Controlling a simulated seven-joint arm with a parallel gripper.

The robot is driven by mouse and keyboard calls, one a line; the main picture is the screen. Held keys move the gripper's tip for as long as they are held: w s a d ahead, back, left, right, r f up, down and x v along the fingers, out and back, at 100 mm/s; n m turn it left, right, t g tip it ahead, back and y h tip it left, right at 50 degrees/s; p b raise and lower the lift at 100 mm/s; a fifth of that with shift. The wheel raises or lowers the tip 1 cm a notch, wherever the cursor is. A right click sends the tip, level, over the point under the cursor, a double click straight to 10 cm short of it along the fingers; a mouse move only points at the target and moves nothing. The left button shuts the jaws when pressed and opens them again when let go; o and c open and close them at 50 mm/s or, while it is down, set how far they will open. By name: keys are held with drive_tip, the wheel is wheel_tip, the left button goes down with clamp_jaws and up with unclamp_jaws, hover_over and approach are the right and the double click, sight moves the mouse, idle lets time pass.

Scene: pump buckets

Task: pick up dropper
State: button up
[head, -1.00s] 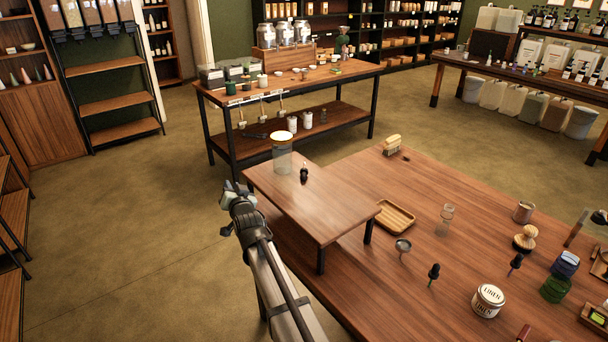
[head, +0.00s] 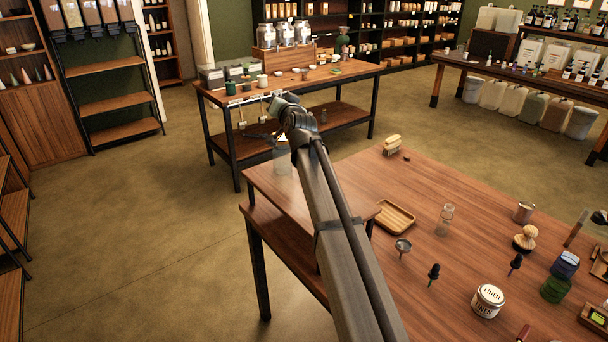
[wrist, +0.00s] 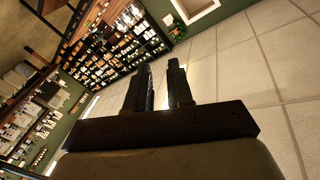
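A dropper (head: 434,272) with a black bulb stands on the large wooden table. A second similar black dropper (head: 516,262) is farther right. The small dark item beside the glass jar on the raised stand is hidden behind my arm now. The clear jar (head: 282,163) is partly covered by my arm. My gripper (head: 284,106) is in the air above the far end of the stand, away from both visible droppers. In the wrist view its two dark fingers (wrist: 161,85) are apart with nothing seen between them.
The raised wooden stand (head: 262,184) is at the table's left end. A wooden tray (head: 396,217), a small funnel (head: 403,247), a glass vial (head: 445,219), a labelled tin (head: 488,300) and a brush (head: 525,238) stand on the table. The wrist view faces the ceiling and shelves.

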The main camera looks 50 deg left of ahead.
drive_tip(key=w+d+f+m+g+h, duration=0.1)
drive_tip(key=w+d+f+g+h, duration=0.3)
drive_tip(key=w+f, duration=0.65)
drive_tip(key=w+d+f+m+g+h, duration=0.1)
drive_tip(key=w+d+f+h, duration=0.4)
drive_tip(key=w+f, duration=0.6)
drive_tip(key=s+a+r+n+g+h, duration=0.35)
drive_tip(key=s+a+r+h, duration=0.25)
drive_tip(key=s+r, duration=0.45)
drive_tip(key=shift+n, duration=0.25)
drive_tip(key=x, duration=0.7)
drive_tip(key=shift+w+a+f, duration=0.1)
drive_tip(key=shift+w+f, duration=0.05)
drive_tip(key=shift+w, duration=0.15)
drive_tip(key=shift+x, duration=2.7)
drive_tip(key=shift+w, duration=0.15)
clamp_jaws()
